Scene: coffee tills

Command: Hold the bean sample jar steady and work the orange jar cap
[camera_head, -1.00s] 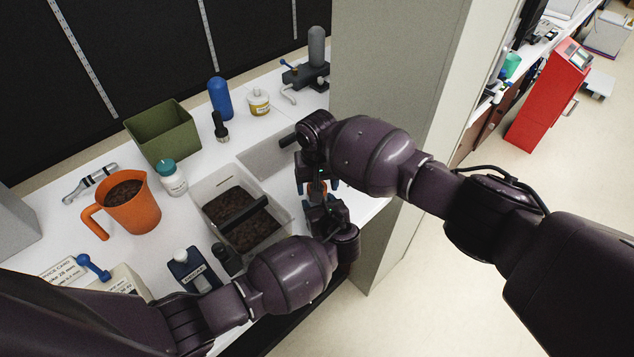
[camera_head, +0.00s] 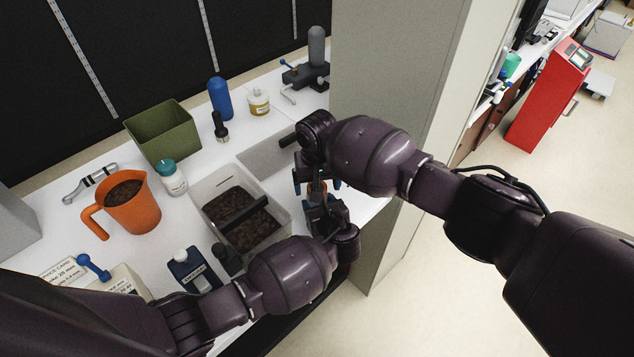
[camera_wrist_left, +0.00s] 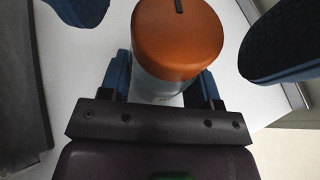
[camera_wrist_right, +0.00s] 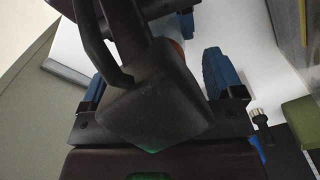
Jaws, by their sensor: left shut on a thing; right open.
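The bean sample jar (camera_wrist_left: 160,88) stands between the blue fingers of my left gripper (camera_wrist_left: 160,92), which is shut on its body. Its orange jar cap (camera_wrist_left: 178,42) is on top, with a dark mark on it. In the head view the orange cap (camera_head: 317,187) shows only as a small patch between the two grippers. My right gripper (camera_head: 316,184) is open, its fingers on either side of the cap and apart from it. In the right wrist view, a dark part hides most of the cap, leaving an orange sliver (camera_wrist_right: 177,46).
A clear bin of beans (camera_head: 209,185) stands left of the grippers. An orange jug (camera_head: 135,212), a green box (camera_head: 165,145), a white jar with teal lid (camera_head: 172,181) and a blue bottle (camera_head: 220,98) stand further left and back. A grey panel (camera_head: 385,75) rises behind my right arm.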

